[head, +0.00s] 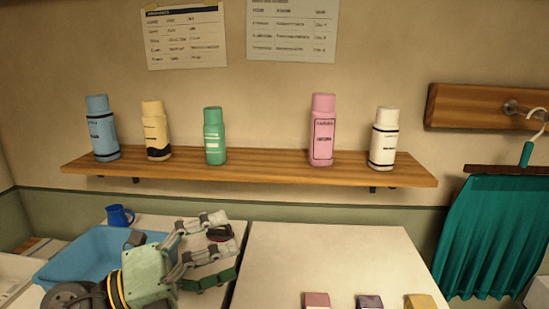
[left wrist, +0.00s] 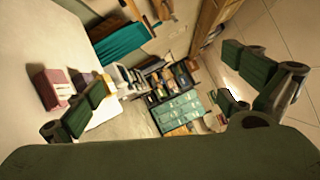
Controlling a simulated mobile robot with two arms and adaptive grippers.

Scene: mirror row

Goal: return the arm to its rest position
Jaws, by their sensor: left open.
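My left gripper (head: 224,250) is in the lower left of the head view, over the left counter beside the blue tub. Its fingers are spread apart with nothing between them. In the left wrist view the green finger pads of the left gripper (left wrist: 165,92) stand wide apart, at left and right, and it holds nothing. My right gripper is in neither view.
A blue tub (head: 72,258) and blue mug (head: 119,215) are near my left arm. Bottles, including a green one (head: 214,138), stand on a wooden shelf (head: 270,168). The white table (head: 320,255) has small boxes, including a pink one (head: 317,300), at its front; its middle is clear.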

